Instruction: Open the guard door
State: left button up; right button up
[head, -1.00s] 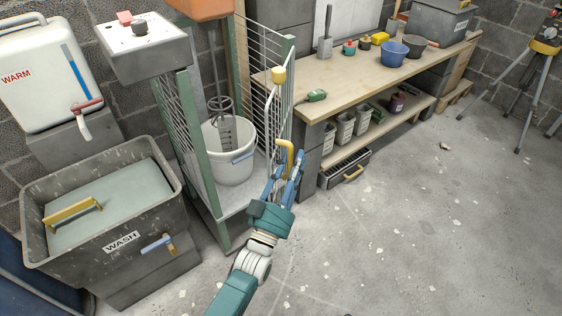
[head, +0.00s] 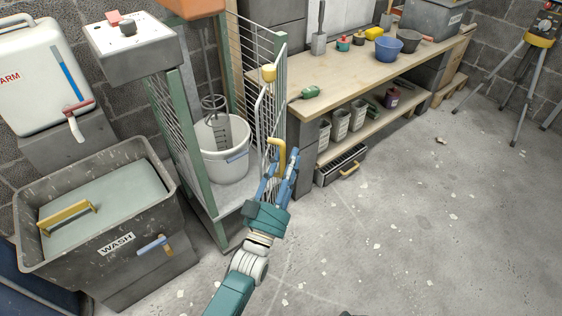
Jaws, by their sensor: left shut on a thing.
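The guard door (head: 262,118) is a narrow wire-mesh panel on the right of the green-framed mixing cage (head: 188,140). It is seen nearly edge-on and stands away from the cage front, which looks uncovered. My left gripper (head: 279,168), with blue fingers, is shut on the lower part of this handle. The fingers hide where they meet it. My right gripper is not in view.
Inside the cage stands a white bucket (head: 222,165) with a mixer paddle. A grey wash tub (head: 165,190) is left of the cage. The floor at right is mostly clear.

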pick_arm(q)
jog(key=s+f, duration=0.5)
jog(key=s, duration=0.5)
jog(key=shift+s+d+f+g+p, duration=0.3)
jog(key=shift+s+f, duration=0.05)
jog(key=shift+f, duration=0.05)
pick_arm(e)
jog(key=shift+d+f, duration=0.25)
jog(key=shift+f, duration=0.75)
